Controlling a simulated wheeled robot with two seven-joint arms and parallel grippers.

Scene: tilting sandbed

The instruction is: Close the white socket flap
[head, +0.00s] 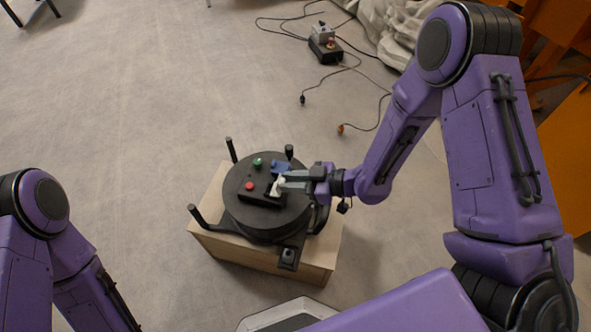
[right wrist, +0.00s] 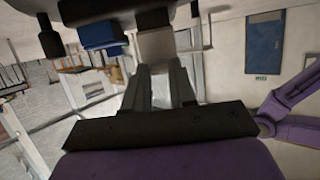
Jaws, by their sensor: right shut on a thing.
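The white socket flap (head: 277,188) is on a black control box on top of a round black drum (head: 265,225). My right gripper (head: 284,181) reaches in from the right and is shut on the white flap, covering part of it. In the right wrist view the flap (right wrist: 158,45) shows as a pale plate at the ends of the two fingers (right wrist: 160,72). I cannot tell the flap's exact angle. My left gripper is out of view; only links of my left arm show at the lower left.
A blue flap (head: 282,167) sits right beside the white one. A green button (head: 257,162) and a red button (head: 249,186) are on the box. Black posts (head: 231,149) stand around the drum. The drum stands on a wooden crate (head: 262,264). Cables (head: 340,127) lie on the floor behind.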

